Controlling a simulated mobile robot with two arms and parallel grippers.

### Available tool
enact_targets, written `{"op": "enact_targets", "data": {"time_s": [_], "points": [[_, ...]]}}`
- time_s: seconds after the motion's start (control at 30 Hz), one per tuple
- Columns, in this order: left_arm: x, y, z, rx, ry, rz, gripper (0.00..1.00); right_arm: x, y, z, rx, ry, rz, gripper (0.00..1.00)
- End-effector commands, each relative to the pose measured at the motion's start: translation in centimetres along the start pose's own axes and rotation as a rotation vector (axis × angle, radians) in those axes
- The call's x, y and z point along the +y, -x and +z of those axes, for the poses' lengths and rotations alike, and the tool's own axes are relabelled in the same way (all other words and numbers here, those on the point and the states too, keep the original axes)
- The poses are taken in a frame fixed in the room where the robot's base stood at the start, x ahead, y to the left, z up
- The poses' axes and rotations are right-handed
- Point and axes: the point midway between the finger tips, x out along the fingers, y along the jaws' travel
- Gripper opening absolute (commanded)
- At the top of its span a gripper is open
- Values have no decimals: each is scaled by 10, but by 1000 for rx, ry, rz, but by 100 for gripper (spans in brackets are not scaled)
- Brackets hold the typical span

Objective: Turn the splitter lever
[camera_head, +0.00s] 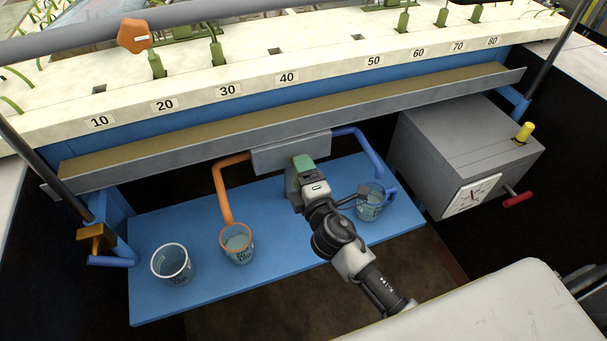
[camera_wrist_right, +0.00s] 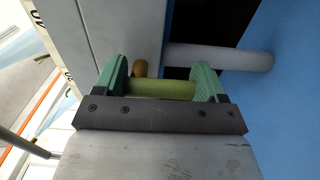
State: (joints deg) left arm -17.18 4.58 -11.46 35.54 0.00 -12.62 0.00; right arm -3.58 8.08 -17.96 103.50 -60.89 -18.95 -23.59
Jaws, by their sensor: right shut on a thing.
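The splitter is a grey box (camera_head: 290,153) under the long gutter, with an orange pipe (camera_head: 220,190) out to the left and a blue pipe (camera_head: 362,142) out to the right. My right gripper (camera_head: 303,163) is at the front of this box. In the right wrist view its green fingers (camera_wrist_right: 161,88) are shut on the yellow-green splitter lever (camera_wrist_right: 160,88), which lies crosswise between them. In the head view my gripper hides the lever. My left gripper is not in view.
On the blue shelf (camera_head: 205,288) stand a white-rimmed cup (camera_head: 171,264), a cup under the orange pipe (camera_head: 237,243) and a cup near the blue pipe (camera_head: 369,204), close to my right arm. A grey box with a dial (camera_head: 470,150) stands at right.

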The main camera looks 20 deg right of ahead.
Motion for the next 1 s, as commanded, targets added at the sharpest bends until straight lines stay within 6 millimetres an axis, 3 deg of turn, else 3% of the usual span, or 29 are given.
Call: {"op": "enact_targets", "data": {"time_s": [0.23, 0.27, 0.43, 0.77, 1.0], "points": [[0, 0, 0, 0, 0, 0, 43, -1, 0, 0, -1, 0, -2, 48], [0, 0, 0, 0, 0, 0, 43, -1, 0, 0, -1, 0, -2, 73], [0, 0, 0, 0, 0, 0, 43, -1, 0, 0, 0, 1, -2, 97], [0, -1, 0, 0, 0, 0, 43, -1, 5, 0, 0, 1, -2, 97], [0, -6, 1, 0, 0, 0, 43, -4, 46, 0, 0, -1, -5, 97]]}}
